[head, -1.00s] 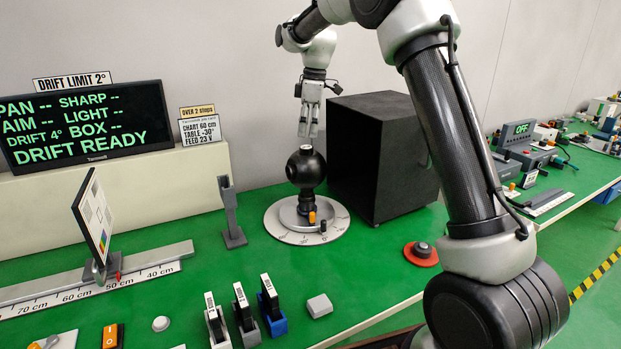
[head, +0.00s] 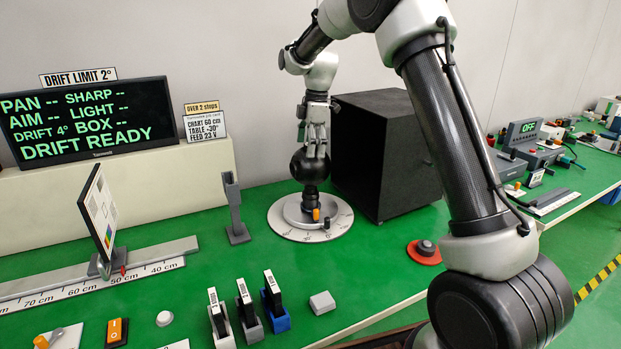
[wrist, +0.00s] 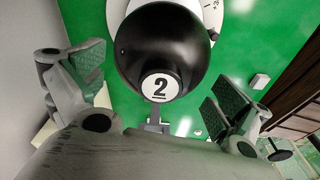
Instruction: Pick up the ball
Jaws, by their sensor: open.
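The ball (head: 310,168) is black and round and stands on a short stem above a round turntable (head: 345,220) with degree marks. In the wrist view the ball (wrist: 150,40) shows a white disc with the number 2. My gripper (head: 316,150) points down right above the ball. In the wrist view my gripper (wrist: 155,95) is open, with its two fingers apart on either side of the ball and nothing held. I cannot tell from the pictures whether a finger touches the ball.
A large black box (head: 385,155) stands close to the right of the ball. A grey post (head: 235,205) stands to the left, and a chart panel (head: 98,215) sits on a rail further left. A red button (head: 424,251) is at the right front. Several small modules line the front.

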